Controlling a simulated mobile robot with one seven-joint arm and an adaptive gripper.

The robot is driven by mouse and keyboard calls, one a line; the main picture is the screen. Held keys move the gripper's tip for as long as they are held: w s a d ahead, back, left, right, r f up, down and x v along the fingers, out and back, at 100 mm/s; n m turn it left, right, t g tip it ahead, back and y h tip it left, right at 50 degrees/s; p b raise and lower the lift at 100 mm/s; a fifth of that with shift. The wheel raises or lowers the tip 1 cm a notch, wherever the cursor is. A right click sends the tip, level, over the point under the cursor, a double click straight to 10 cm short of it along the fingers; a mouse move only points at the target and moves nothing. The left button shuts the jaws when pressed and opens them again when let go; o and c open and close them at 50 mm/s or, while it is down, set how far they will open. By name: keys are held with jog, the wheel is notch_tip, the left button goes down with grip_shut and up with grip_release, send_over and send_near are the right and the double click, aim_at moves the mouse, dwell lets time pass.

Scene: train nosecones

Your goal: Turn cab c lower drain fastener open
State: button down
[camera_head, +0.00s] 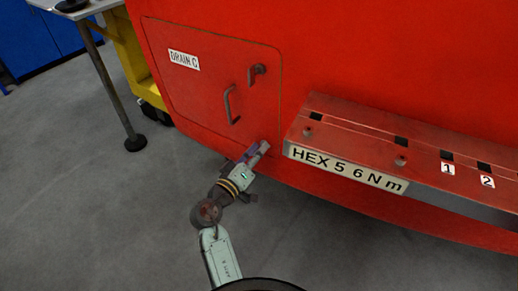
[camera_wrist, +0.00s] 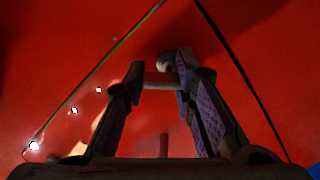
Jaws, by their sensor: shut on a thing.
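The red access panel labelled DRAIN C (camera_head: 205,85) sits closed in the red nosecone, with a thin seam around it. Its lower drain fastener (camera_head: 263,146) is at the panel's lower right corner, mostly covered by my gripper (camera_head: 251,156). In the wrist view my gripper (camera_wrist: 162,76) has its two purple-padded fingers on either side of the fastener's short bar (camera_wrist: 160,80), shut on it. The bar lies about crosswise between the fingertips there. The upper fastener (camera_head: 258,71) and a curved grab handle (camera_head: 230,104) are on the same panel, apart from my gripper.
A red ledge (camera_head: 400,150) marked HEX 5 6 N m, with dark square slots and tags 1 and 2, juts out close to the right of my gripper. A table leg (camera_head: 110,90) and a yellow cart (camera_head: 128,50) stand at left. The floor at lower left is clear.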

jog(key=n+p, duration=0.1)
jog(key=n, duration=0.1)
jog(key=a+n+p, duration=0.1)
jog(key=n, duration=0.1)
jog(key=n+p, duration=0.1)
jog(key=shift+a+f+n+y, duration=0.15)
jog(key=shift+f+n+y, duration=0.2)
jog(key=shift+n+y, duration=0.05)
jog(key=shift+f+n+p, duration=0.25)
jog(key=shift+n+p, duration=0.5)
jog(key=shift+n, duration=0.65)
jog(key=shift+s, duration=0.1)
jog(key=shift+d, duration=0.2)
jog(key=c, duration=1.6)
grip_release()
jog(key=shift+d+f, duration=0.1)
jog(key=shift+c, duration=0.2)
jog(key=o, duration=0.7)
jog(key=shift+r, duration=0.3)
jog(key=v, duration=0.7)
jog(key=shift+s, duration=0.1)
